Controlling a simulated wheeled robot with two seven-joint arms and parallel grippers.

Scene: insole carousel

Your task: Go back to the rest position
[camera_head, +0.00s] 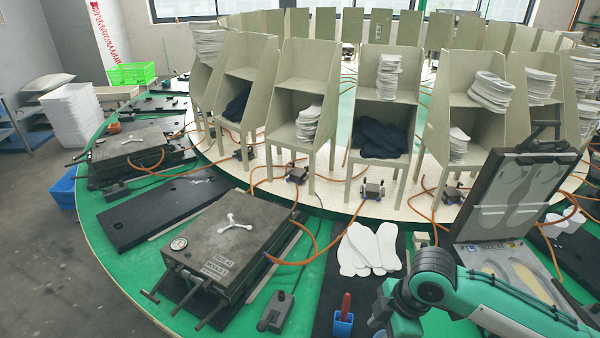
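Part of my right arm shows at the lower right, with a teal link and a black joint. It is bent, and its lower end runs out at the bottom edge. I cannot make out the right gripper's fingers. My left arm and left gripper are out of view. The arm covers part of an open mould (512,190), whose lid stands raised with an insole shape on its inner face. White insoles (371,249) lie fanned on a dark mat (333,287) left of the arm. No held object shows.
A closed mould (228,241) with a gauge sits left on the green carousel table (125,270). A blue cup (343,322) with a red-handled tool stands on the mat's front. Grey shelves (303,80) with insoles line the carousel behind. A grey floor (40,250) lies at left.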

